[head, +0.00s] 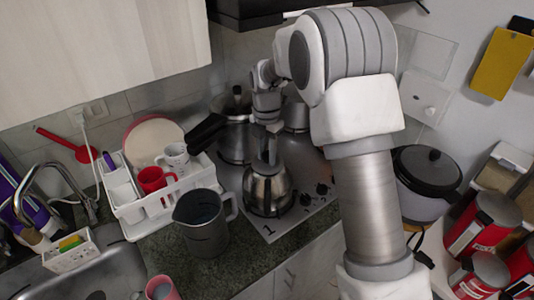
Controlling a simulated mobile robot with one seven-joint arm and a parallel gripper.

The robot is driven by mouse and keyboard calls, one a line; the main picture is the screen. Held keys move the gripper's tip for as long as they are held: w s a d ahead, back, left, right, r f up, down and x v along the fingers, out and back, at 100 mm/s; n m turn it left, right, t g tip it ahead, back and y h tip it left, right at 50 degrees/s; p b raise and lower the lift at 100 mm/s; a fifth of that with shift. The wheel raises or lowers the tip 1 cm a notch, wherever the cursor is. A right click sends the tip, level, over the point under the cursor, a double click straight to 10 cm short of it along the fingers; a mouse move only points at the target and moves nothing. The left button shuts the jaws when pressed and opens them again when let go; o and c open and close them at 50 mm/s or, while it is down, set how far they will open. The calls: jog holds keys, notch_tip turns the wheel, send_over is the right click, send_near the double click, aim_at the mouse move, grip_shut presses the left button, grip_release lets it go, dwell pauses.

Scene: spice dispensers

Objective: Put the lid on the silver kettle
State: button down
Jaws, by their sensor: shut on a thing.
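The silver kettle (268,190) stands on the stovetop in the middle of the head view, its shiny round body upright. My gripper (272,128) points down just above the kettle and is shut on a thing. The held thing is small and dark and mostly hidden; it looks like the kettle's lid, but I cannot tell clearly. Dark parts show at the kettle's top, and I cannot tell whether the lid touches the rim there.
A pot with a long black handle (206,132) stands behind and left of the kettle. A grey pitcher (203,232) is close at front left. A white dish rack (150,215) with red and white mugs is further left. A rice cooker (425,185) stands right of my arm.

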aim_at(267, 154)
jog(key=shift+f, duration=0.2)
jog(key=shift+f+b, duration=0.25)
jog(key=shift+b, duration=0.05)
dwell(0.3)
grip_release()
dwell(0.4)
jog(key=shift+r+p, duration=2.4)
jog(key=shift+r, duration=1.15)
jog(key=shift+r, duration=0.1)
